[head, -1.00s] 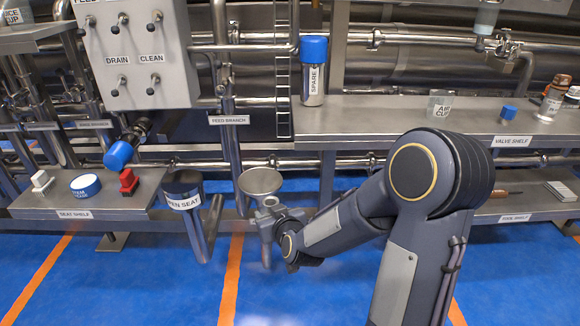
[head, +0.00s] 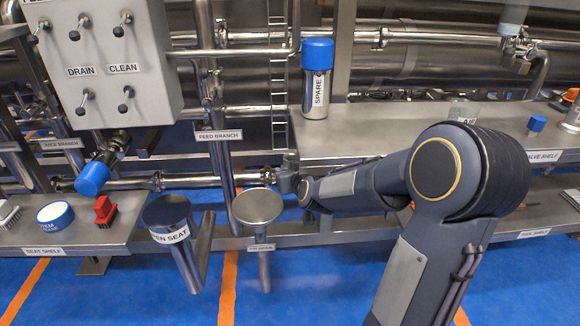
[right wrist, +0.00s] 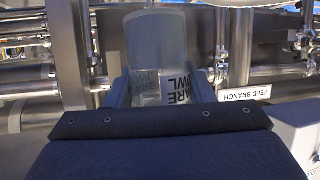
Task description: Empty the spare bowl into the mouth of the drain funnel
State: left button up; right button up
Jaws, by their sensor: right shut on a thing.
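The drain funnel (head: 258,207) has a wide round metal mouth on a thin stem, labelled DRAIN. The bowl's contents do not show. My left gripper is not in view.
The open seat (head: 168,212) stands left of the funnel. A blue-capped canister labelled SPARE (head: 317,85) stands on the valve shelf (head: 390,135). The feed branch pipe (head: 222,165) rises behind the funnel. The seat shelf (head: 110,232) holds small parts at left.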

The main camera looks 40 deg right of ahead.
jog(key=r+n+h+p, duration=0.1)
jog(key=p, duration=0.2)
jog(key=shift+a+r+n+p, duration=0.1)
jog(key=shift+a+n+p, duration=0.05)
jog(key=shift+n+p, duration=0.2)
jog(key=f+n+h+b, duration=0.1)
jog(key=f+n, duration=0.1)
jog(key=a+f+n+h+b, duration=0.1)
jog(key=f+n+h+b, duration=0.1)
jog(key=f, duration=0.1)
jog(key=shift+w+a+f+n, duration=0.1)
jog(key=shift+w+f+n, duration=0.05)
jog(key=shift+f+n, duration=0.15)
jog(key=shift+w+a+f+n+t+h, duration=0.1)
jog(key=shift+a+n+t+h, duration=0.25)
jog(key=shift+n, duration=0.4)
jog(key=shift+r+n+t+h, duration=0.25)
jog(key=shift+r+n+h, duration=0.1)
jog(key=shift+n, duration=0.45)
jog(key=shift+a+n+t+h, duration=0.35)
jog(key=shift+n+t, duration=0.15)
jog(key=shift+n, duration=0.7)
jog(key=shift+r+n, duration=0.2)
jog(key=shift+n, duration=0.1)
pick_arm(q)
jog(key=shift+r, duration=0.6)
pick_arm(e)
jog(key=shift+d, duration=0.1)
